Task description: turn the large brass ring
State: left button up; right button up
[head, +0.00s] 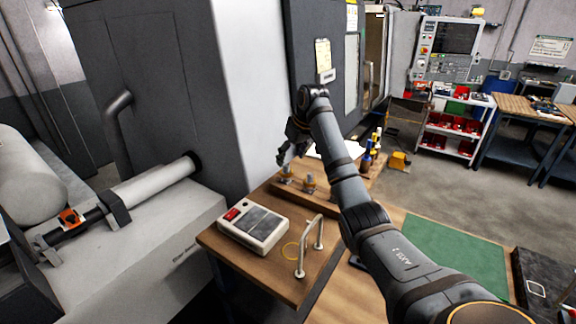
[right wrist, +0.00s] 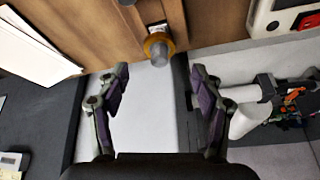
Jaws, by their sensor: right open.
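My right gripper (head: 288,152) reaches over the back left of the wooden bench, beside the grey machine. In the right wrist view it (right wrist: 160,78) is open and empty. A brass ring (right wrist: 158,45) sits around a grey round post, ahead of the fingertips and roughly midway between them, not touched. In the head view, several small brass-coloured fittings stand on a wooden board, one of them (head: 309,183) just below the gripper. I cannot tell which is the large ring. My left gripper is not in view.
Blue and yellow bottles (head: 368,158) stand right of my forearm. The machine's pale wall (head: 245,90) rises close behind. A green mat (head: 455,255) is clear.

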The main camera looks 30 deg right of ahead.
jog(key=v, duration=0.6)
jog(key=shift+r, duration=0.2)
jog(key=shift+s+f, duration=0.1)
